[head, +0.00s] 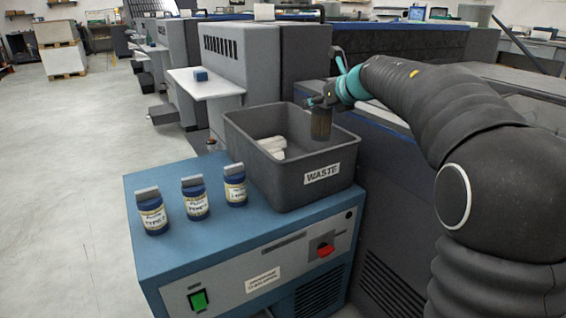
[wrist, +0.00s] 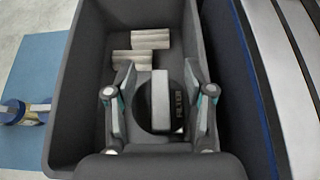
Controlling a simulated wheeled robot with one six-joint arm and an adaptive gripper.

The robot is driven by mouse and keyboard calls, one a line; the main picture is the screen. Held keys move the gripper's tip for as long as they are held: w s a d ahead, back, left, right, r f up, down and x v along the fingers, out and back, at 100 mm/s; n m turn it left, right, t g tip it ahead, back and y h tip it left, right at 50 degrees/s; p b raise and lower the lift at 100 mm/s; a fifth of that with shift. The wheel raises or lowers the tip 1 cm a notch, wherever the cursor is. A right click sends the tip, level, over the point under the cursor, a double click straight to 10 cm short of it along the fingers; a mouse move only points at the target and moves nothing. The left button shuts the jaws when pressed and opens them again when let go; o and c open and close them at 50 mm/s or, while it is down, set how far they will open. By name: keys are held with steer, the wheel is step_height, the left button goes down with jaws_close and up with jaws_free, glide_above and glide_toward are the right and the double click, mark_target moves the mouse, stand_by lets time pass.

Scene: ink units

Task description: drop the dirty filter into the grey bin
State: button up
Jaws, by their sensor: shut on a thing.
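The dirty filter (head: 321,125) is a dark brownish cylinder hanging upright from my gripper (head: 322,102) in the head view. In the wrist view my gripper (wrist: 160,100) is shut on the grey handle of the filter (wrist: 160,112), whose round dark top carries white lettering. The grey bin (head: 250,171), labelled WASTE, stands on the blue cabinet. The filter is over the right part of the bin's opening, its lower end near rim height. In the wrist view the bin (wrist: 75,110) surrounds it on the visible sides. Whether the filter touches the bin cannot be told.
Pale crumpled pieces (head: 271,146) lie inside the bin toward its left side. Large grey machines (head: 240,75) stand behind and to the right.

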steer(key=w+a+f+b, duration=0.2)
steer(key=a+f+b, duration=0.1)
steer(key=a+f, duration=0.8)
steer(key=shift+a+b, duration=0.1)
steer(key=shift+b, duration=0.2)
steer(key=shift+f, duration=0.35)
steer(key=shift+f, duration=0.25)
steer(key=o, duration=1.2)
steer(key=shift+o, duration=0.2)
steer(key=shift+r, duration=0.1)
